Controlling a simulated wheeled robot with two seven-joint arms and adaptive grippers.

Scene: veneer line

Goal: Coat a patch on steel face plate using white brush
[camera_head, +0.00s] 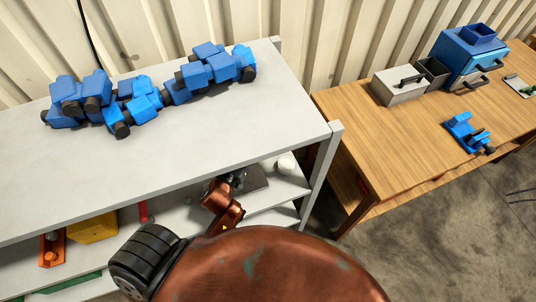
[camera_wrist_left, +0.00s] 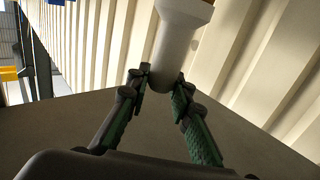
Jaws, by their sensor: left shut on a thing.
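My left gripper (camera_wrist_left: 160,84) is shut on a white brush (camera_wrist_left: 175,45) in the left wrist view. The fingers grip the rounded lower end of its white handle, and a brownish part shows at the top edge of the picture. In the head view a dark gripper (camera_head: 236,179) at the end of a copper-coloured arm is low among the lower shelves, partly hidden; the brush cannot be made out there. My right gripper is not in view.
A small white object (camera_head: 286,163) sits near the plate. The grey top shelf (camera_head: 220,150) holds several blue parts (camera_head: 130,100) and overhangs the lower shelves. A yellow box (camera_head: 93,228) is lower left. A wooden table (camera_head: 400,140) stands at right.

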